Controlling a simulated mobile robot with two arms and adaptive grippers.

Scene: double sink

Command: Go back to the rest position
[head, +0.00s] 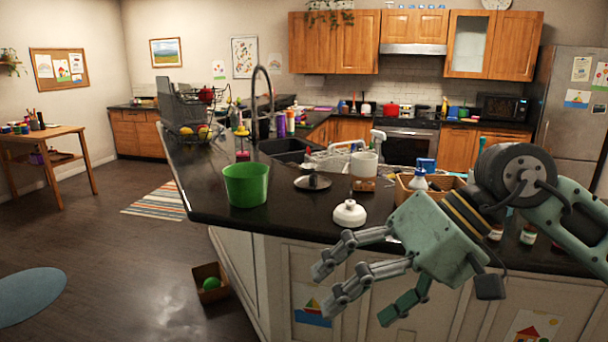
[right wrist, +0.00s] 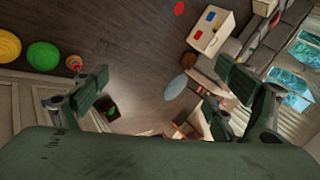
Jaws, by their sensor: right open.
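My right gripper (head: 345,288) reaches in from the right in the head view, in front of the counter's near edge. Its fingers are spread open with nothing between them. In the right wrist view the open fingers (right wrist: 160,100) stand apart over the room's floor. My left gripper is not in view.
A small box with a green ball (head: 211,284) stands on the floor. Open floor lies left.

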